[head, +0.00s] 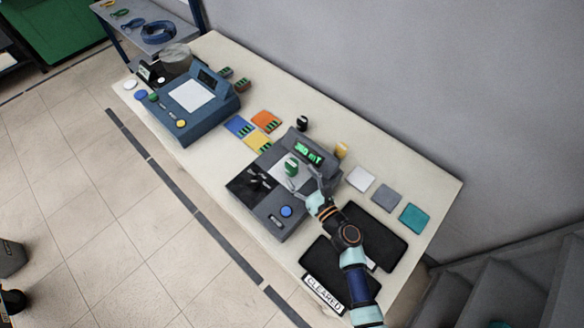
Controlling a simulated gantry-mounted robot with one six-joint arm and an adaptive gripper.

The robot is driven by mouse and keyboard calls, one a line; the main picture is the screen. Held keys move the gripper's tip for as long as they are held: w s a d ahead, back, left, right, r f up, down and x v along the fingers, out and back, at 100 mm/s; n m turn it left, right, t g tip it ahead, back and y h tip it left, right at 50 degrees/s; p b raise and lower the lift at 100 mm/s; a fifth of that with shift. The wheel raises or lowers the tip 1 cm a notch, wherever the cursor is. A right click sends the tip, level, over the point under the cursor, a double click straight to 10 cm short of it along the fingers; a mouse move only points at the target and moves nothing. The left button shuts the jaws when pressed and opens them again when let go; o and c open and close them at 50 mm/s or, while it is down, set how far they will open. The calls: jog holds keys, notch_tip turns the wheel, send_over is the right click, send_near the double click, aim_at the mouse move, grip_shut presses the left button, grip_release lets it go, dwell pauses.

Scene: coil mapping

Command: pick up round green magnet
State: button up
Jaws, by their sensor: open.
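The round green magnet (291,167) sits on the light plate of the grey device (268,215), below its lit green display. It looks like a short upright cylinder with a pale mark. My gripper (303,181) is over the right side of the same device, with its fingers spread apart and empty. The fingers are just to the right of and below the magnet in the picture. I cannot tell the height of the gripper above the plate or whether a finger touches the magnet.
A black cylinder (303,123) and a yellow one (341,151) stand behind the grey device. A blue device (187,121) stands at left, with coloured cards (265,121) between. Flat square samples (387,198) and dark trays (379,235) lie at right, near my arm.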

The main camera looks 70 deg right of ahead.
aim_at(295, 169)
jog(key=b+x, duration=0.1)
jog(key=x, duration=0.5)
jog(key=shift+s, duration=0.2)
grip_shut()
notch_tip(295, 169, up, 20)
jog(key=p, duration=1.4)
